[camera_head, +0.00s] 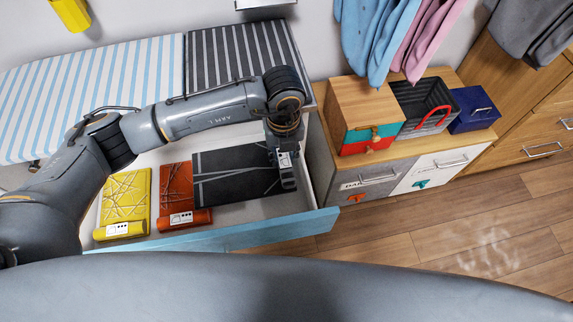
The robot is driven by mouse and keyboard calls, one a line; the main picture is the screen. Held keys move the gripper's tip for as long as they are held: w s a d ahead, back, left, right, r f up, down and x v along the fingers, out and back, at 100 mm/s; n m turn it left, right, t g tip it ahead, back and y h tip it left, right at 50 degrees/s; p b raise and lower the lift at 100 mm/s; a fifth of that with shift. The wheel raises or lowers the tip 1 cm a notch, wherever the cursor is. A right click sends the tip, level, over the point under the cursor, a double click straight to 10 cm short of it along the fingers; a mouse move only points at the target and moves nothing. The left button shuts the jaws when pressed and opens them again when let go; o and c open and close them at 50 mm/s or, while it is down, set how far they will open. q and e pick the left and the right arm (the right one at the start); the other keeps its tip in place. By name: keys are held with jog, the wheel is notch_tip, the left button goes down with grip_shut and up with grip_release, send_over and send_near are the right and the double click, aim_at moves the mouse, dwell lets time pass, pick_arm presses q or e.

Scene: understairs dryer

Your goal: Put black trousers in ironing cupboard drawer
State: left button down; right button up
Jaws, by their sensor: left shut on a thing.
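Folded black trousers with thin pale lines (228,176) lie flat at the right end of the open drawer. My left gripper (287,180) reaches down at their right edge and is shut on them; its arm hides part of the far edge. The drawer (270,230) has a light blue front and is pulled out below the cupboard top. I cannot tell if the trousers touch the drawer floor. My right gripper is out of view.
Folded yellow (124,197) and orange-red (176,195) garments lie left of the trousers. Striped blue-white (90,80) and black-grey (225,55) covers top the cupboard. Right stands a low cabinet (385,180) with a wooden box (365,100), dark basket (415,98) and blue box (473,110).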

pick_arm(q)
jog(key=f+b, duration=0.3)
jog(key=f, duration=0.1)
jog(key=shift+w+d+f, duration=0.1)
jog(key=shift+w+d, duration=0.2)
jog(key=shift+d, duration=0.05)
jog(key=c, duration=1.3)
grip_release()
notch_tip(320, 180, up, 12)
jog(key=p, duration=0.8)
jog(key=shift+f, duration=0.2)
jog(key=shift+r, duration=0.4)
